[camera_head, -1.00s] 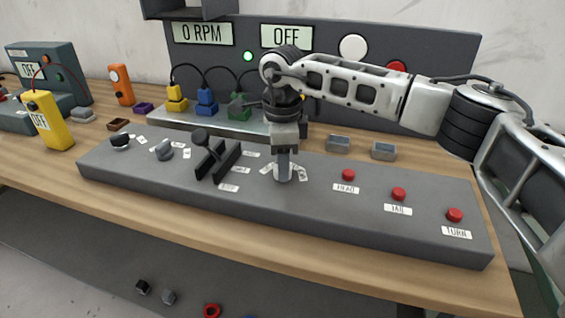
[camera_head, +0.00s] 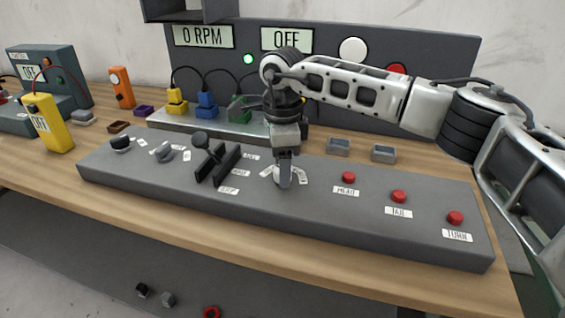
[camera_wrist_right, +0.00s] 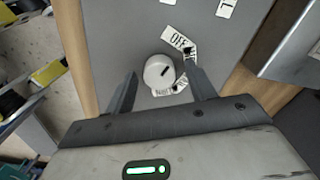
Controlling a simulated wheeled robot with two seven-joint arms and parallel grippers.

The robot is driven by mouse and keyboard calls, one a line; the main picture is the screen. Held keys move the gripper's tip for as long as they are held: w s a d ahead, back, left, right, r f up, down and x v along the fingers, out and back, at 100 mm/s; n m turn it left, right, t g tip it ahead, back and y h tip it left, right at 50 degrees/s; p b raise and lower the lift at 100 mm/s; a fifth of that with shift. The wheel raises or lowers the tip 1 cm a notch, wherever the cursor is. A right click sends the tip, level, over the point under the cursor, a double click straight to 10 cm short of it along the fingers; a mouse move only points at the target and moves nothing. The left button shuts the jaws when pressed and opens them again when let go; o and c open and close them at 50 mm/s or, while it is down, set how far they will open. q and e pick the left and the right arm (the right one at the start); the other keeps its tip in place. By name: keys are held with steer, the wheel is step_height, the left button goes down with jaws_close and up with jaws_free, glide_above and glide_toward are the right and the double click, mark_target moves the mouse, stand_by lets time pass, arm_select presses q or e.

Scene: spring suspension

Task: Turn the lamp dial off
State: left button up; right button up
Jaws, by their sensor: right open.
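The lamp dial (camera_wrist_right: 159,71) is a round white knob with a dark pointer line, set in the grey console. In the right wrist view its pointer slants to the upper right. An OFF label (camera_wrist_right: 178,40) sits above and right of it, and another label (camera_wrist_right: 172,89) lies just below. My right gripper (camera_head: 285,184) points down over the dial, and in the right wrist view its open fingers (camera_wrist_right: 158,84) stand on either side of the dial, apart from it. In the head view the fingers mostly hide the dial. My left gripper is out of view.
The console (camera_head: 330,215) also carries red buttons (camera_head: 348,177) to the right and a black lever (camera_head: 200,138) close on the left. Two small grey trays (camera_head: 383,153) stand behind. A yellow device (camera_head: 48,122) stands at the far left.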

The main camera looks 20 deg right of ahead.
step_height(320, 180, up, 16)
stand_by(0.5)
